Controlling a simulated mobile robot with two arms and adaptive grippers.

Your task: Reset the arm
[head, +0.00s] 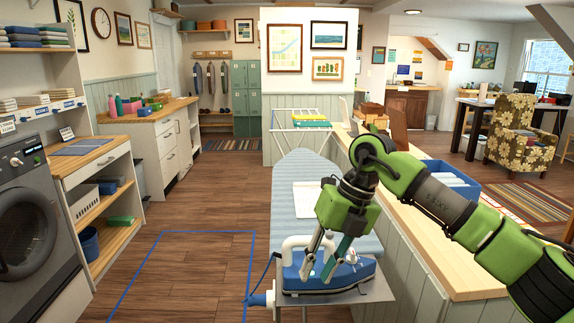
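My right arm comes in from the right, and its green gripper (318,277) points down over the near end of the ironing board (288,180). Its two fingers are apart, with a gap between the tips. A blue and white iron (362,272) sits on the metal rest at the near end of the board. The fingers are in front of the iron and hide part of it. I cannot tell whether they touch it. My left gripper is not in view.
A wooden counter (455,262) with a blue bin (462,190) runs along the right of the board, under my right arm. A washing machine (28,225) and shelves (105,235) stand at the left. Blue tape marks an open patch of wood floor (190,275).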

